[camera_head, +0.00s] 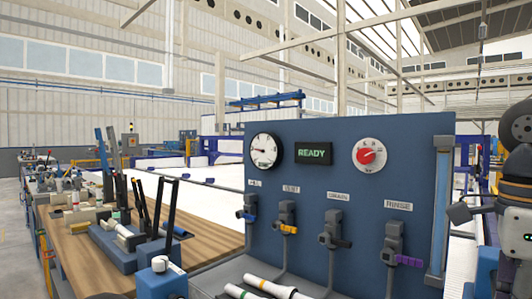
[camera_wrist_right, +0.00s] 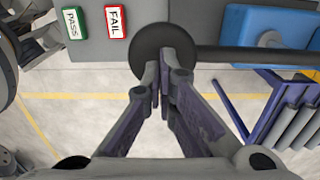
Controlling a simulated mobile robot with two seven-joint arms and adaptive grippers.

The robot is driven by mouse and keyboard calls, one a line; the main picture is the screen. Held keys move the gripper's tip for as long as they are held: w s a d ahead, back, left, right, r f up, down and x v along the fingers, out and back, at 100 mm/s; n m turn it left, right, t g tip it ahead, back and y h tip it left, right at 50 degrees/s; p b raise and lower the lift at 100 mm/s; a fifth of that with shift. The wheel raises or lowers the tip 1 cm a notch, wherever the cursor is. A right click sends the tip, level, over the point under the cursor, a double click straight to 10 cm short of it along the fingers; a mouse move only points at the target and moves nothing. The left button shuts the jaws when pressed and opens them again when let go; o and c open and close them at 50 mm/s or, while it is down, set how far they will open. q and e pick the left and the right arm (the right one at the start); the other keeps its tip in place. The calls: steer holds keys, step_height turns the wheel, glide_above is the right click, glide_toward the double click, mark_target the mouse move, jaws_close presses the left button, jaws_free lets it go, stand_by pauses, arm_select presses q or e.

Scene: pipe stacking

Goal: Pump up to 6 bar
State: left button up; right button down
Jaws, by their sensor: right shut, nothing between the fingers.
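A blue panel (camera_head: 350,140) stands in front of me in the head view. It carries a round white gauge (camera_head: 265,150), a display reading READY (camera_head: 313,151) and a red dial (camera_head: 370,155). The gauge needle points leftward; its value is too small to read. In the right wrist view my right gripper (camera_wrist_right: 163,62) is shut and empty. Its fingertips overlap a dark round disc (camera_wrist_right: 141,52), from which a dark bar (camera_wrist_right: 250,57) runs right. I cannot tell whether they touch it. My left gripper is not in view.
Valves with blue (camera_head: 247,214), orange (camera_head: 288,229), dark (camera_head: 335,241) and purple (camera_head: 408,261) handles line the panel. PASS (camera_wrist_right: 74,23) and FAIL (camera_wrist_right: 115,21) plates sit upper left in the wrist view. A wooden bench (camera_head: 85,260) with pipe parts stands left.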

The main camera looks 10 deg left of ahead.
steer(key=shift+f, duration=4.9)
step_height(320, 180, up, 9)
steer(key=shift+r, duration=0.1)
steer(key=shift+s+r, duration=0.1)
steer(key=shift+r, duration=0.25)
steer(key=shift+f, duration=4.9)
step_height(320, 180, up, 10)
steer(key=shift+f, duration=0.1)
